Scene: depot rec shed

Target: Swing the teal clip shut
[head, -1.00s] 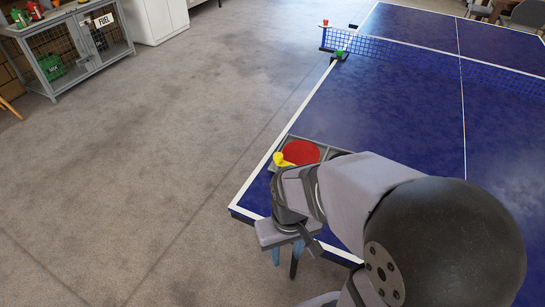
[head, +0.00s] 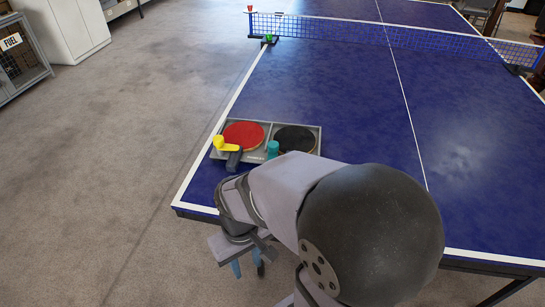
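The teal clip (head: 273,149) is a small upright piece on the front part of a grey tray (head: 256,158), beside the black paddle. I cannot tell at this size how far its arm is swung. The black paddle (head: 295,139) lies in the right half of the tray; its handle is not clear to see. The red paddle (head: 243,134) lies in the left half, with its dark handle toward me. A yellow clip (head: 226,145) reaches over that handle. My gripper (head: 248,269) hangs off the table's near left corner, pointing down, its two blue-tipped fingers apart and nothing between them.
The tray lies on the blue table-tennis table (head: 350,110) near its left edge. A net (head: 370,32) crosses the table farther back, with a green item (head: 268,39) at its left post. The floor (head: 120,150) left of the table is clear.

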